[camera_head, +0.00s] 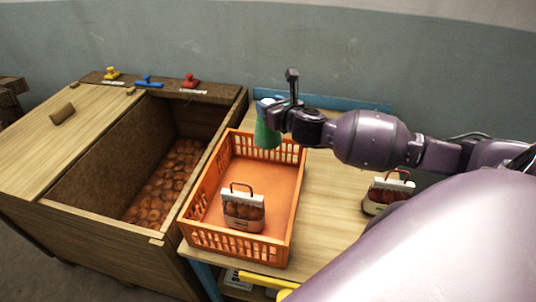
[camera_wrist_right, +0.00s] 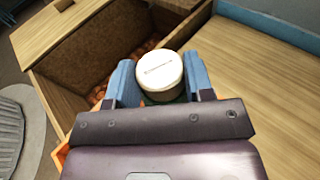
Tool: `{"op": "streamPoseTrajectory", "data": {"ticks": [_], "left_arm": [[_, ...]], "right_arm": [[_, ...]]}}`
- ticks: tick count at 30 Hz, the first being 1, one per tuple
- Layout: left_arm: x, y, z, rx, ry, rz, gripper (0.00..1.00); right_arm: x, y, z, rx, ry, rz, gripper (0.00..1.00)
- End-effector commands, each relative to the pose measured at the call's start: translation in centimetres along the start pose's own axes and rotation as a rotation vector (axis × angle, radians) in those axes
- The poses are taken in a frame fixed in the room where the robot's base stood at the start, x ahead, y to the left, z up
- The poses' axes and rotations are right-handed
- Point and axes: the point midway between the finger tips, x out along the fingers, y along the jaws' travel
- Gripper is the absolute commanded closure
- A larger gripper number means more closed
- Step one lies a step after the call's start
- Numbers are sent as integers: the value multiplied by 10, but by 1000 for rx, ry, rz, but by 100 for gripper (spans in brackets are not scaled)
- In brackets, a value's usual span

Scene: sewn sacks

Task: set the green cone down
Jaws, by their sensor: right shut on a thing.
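The green cone (camera_head: 266,132) is held by my right gripper (camera_head: 270,108) above the back end of the orange crate (camera_head: 284,222). In the right wrist view the cone's white round end (camera_wrist_right: 160,71) sits between the two blue fingers of my right gripper (camera_wrist_right: 160,82), which are shut on it. Only a little green shows below that end there. I cannot tell from these views whether the cone touches the crate. My left gripper is not in view.
A sack (camera_head: 243,208) with a dark red handle stands in the crate. Another sack (camera_head: 388,192) stands on the table (camera_head: 327,205) at right, partly behind my arm. A wooden bin (camera_head: 100,160) of round brown produce is at left, with yellow, blue and red handled tools (camera_head: 190,81) along its back ledge.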

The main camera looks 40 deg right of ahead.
Motion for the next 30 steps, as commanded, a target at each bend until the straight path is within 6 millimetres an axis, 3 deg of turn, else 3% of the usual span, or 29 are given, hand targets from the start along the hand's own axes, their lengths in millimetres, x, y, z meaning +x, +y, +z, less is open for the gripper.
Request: {"op": "streamPoseTrajectory", "data": {"ticks": [8,15,30], "left_arm": [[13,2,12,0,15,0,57],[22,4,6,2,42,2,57],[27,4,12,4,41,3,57]], "right_arm": [[10,1,-52,7,1,0,95],[20,0,-98,3,2,-1,95],[29,0,-144,3,2,0,95]]}}
